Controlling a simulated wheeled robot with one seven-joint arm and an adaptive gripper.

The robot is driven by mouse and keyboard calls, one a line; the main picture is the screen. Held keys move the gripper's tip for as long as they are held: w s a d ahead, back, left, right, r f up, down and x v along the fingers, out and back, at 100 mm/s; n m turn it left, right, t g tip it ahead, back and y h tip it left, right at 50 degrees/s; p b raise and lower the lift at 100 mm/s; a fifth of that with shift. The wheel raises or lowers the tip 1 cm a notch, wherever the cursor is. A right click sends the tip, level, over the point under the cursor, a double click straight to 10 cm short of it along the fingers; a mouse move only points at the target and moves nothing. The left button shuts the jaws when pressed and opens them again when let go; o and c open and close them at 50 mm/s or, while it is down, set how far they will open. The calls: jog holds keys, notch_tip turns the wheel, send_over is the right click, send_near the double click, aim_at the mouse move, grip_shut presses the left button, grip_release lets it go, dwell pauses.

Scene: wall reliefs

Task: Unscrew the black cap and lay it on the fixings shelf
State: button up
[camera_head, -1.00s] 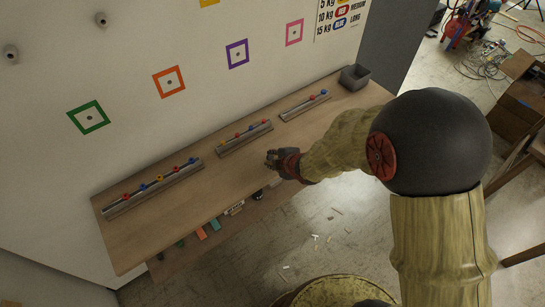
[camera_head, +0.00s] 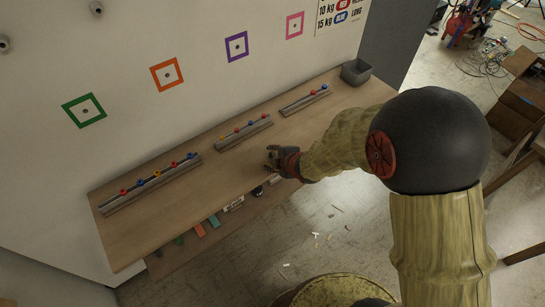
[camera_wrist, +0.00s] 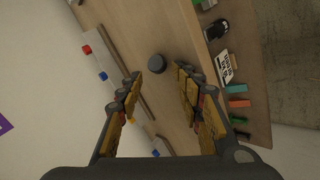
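A black round piece (camera_wrist: 156,63), which looks like the black cap, stands on the wooden fixings shelf (camera_wrist: 125,22) in the wrist view. It lies beyond and between my fingertips, apart from both. My gripper (camera_wrist: 162,82) is open and empty, with its two fingers spread wide. In the head view my gripper (camera_head: 272,158) is over the front part of the shelf (camera_head: 130,235), near its middle. I cannot make out the black piece in the head view.
Three grey rails with coloured knobs (camera_head: 150,185) (camera_head: 244,133) (camera_head: 305,100) line the shelf's back. A grey bin (camera_head: 355,72) stands at its far right end. A lower shelf (camera_head: 165,262) holds small items. Coloured square outlines (camera_head: 84,110) mark the wall.

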dwell(0.3)
jog(key=v, duration=1.2)
jog(key=s+d+m+g+h, duration=0.3)
jog(key=s+d+m+h, duration=0.3)
jog(key=d+m, duration=0.5)
jog(key=s+d+r+m+y+b, duration=0.1)
jog(key=s+r+m, duration=0.8)
jog(key=s+r, duration=0.4)
notch_tip(320, 180, up, 4)
jog(key=shift+s+d+f+y, duration=0.1)
jog(key=shift+s+d+y, duration=0.1)
jog(key=shift+d+y, duration=0.2)
